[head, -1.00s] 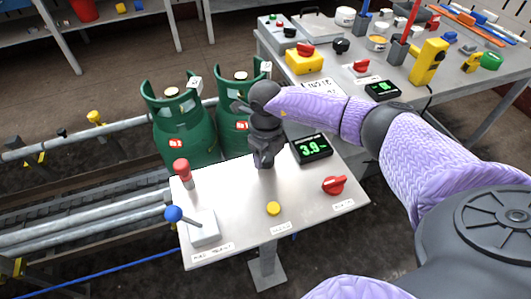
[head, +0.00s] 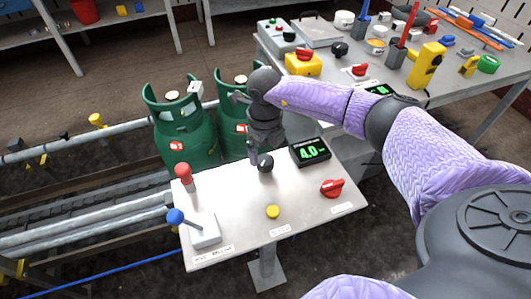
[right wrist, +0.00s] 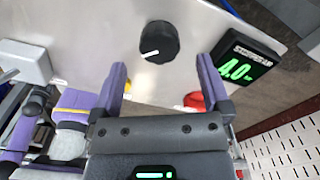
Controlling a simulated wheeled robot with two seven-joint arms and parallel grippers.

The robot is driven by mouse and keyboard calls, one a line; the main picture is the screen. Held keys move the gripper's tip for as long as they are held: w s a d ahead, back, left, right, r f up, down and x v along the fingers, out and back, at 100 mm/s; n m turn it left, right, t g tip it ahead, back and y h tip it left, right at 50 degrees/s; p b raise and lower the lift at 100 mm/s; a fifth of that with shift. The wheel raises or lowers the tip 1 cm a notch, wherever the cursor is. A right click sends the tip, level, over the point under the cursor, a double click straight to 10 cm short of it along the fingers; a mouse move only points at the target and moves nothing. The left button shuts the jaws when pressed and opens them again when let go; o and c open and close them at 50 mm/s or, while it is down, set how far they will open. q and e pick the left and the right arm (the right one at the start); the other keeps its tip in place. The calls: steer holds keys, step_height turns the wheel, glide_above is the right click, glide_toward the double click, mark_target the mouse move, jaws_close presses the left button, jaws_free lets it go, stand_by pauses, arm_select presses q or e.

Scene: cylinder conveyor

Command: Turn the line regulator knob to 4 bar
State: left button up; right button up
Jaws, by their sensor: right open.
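The black regulator knob (head: 265,163) stands on the light metal panel table, and it also shows in the right wrist view (right wrist: 158,42) with a white pointer line toward its left. The display (head: 310,151) beside it reads 4.0 in green; it also shows in the right wrist view (right wrist: 238,67). My left gripper is not in view.
On the panel table (head: 245,215) are a blue-topped lever (head: 175,216), a red-topped lever (head: 183,174), a yellow button (head: 272,211) and a red rotary handle (head: 333,187). Green gas cylinders (head: 185,130) stand behind it. A cluttered bench (head: 440,80) is at the back right.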

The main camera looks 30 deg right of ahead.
mark_target(265, 159)
step_height(265, 159, up, 6)
steer(key=shift+f+p, duration=0.1)
steer(key=shift+p, duration=0.55)
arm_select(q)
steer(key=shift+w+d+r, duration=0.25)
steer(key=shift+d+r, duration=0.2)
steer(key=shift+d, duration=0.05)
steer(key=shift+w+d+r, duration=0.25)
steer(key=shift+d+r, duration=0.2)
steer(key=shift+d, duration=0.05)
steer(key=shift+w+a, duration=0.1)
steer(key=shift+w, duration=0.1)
